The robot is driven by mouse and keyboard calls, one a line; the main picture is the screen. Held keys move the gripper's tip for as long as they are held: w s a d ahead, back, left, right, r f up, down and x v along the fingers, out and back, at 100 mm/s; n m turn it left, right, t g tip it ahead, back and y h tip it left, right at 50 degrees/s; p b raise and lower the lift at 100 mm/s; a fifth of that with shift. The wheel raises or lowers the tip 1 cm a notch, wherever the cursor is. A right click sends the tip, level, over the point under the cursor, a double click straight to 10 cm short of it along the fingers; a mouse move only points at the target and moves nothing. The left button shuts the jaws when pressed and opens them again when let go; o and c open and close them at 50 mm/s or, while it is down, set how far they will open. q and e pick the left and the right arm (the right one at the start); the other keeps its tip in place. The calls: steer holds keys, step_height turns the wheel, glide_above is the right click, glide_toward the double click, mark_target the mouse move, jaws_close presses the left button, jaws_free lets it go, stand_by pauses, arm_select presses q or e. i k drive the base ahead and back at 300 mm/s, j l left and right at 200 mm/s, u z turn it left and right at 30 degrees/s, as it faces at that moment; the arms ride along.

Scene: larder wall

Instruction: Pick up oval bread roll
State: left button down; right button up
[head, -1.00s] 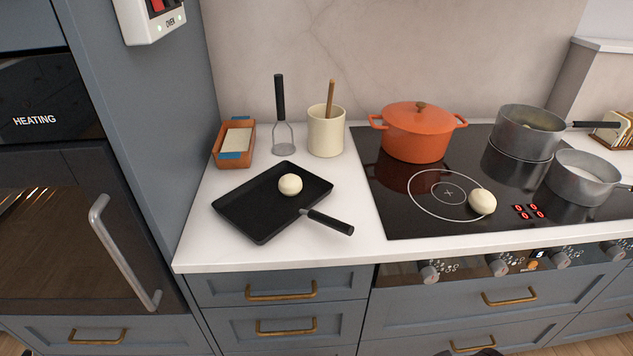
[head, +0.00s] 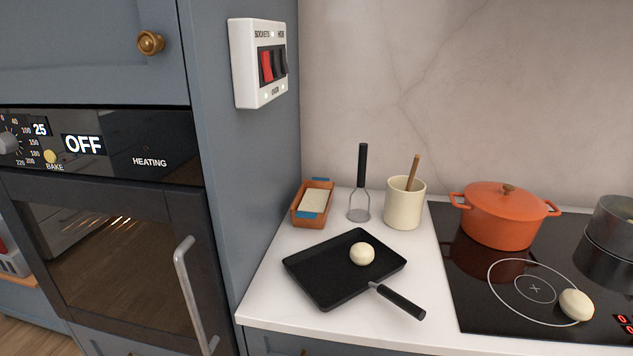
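A pale oval bread roll (head: 576,304) lies on the black glass hob at the lower right, on the edge of a white cooking ring. A rounder pale roll (head: 362,254) sits in the black square pan (head: 322,287) on the white worktop. Neither of my grippers shows in the head view.
An orange lidded pot (head: 503,216) stands on the hob (head: 470,300), with a grey pot (head: 611,228) at the right edge. A cream utensil jar (head: 404,204), a masher (head: 361,190) and a terracotta dish (head: 312,204) stand behind the pan. An oven (head: 110,240) is at left.

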mark_target(576, 305)
steer(key=k+l+z, duration=0.1)
steer(key=z, duration=1.4)
